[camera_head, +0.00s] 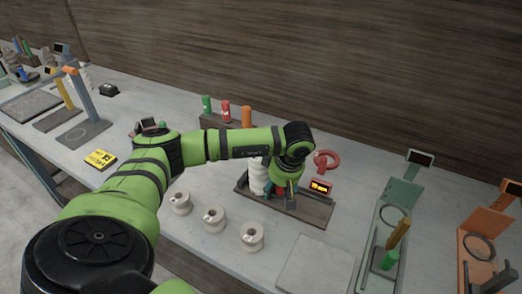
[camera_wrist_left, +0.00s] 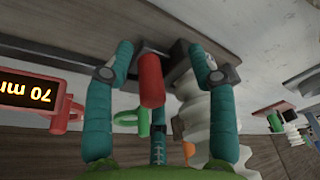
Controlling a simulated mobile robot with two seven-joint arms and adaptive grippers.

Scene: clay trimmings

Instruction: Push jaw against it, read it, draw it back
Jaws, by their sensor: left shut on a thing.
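The measuring stand has a dark base board (camera_head: 313,212) and a small display (camera_head: 319,187) with glowing digits. In the left wrist view the display (camera_wrist_left: 27,93) appears upside down and reads 70 mm, partly cut off. A white ribbed piece (camera_head: 258,177) stands on the board, and it also shows beside the right finger in the wrist view (camera_wrist_left: 195,115). My left gripper (camera_head: 281,190) is down at the stand, shut on the red-handled jaw. Its red handle (camera_wrist_left: 151,80) is between the teal fingers (camera_wrist_left: 162,58). Whether the jaw touches the white piece is unclear.
White spools (camera_head: 214,220) stand in front of the stand. A red ring (camera_head: 327,160) is behind it. A pale square plate (camera_head: 316,264) lies front right, beside a green stand (camera_head: 403,190) and an orange stand (camera_head: 487,217). A yellow-black block (camera_head: 100,158) lies left.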

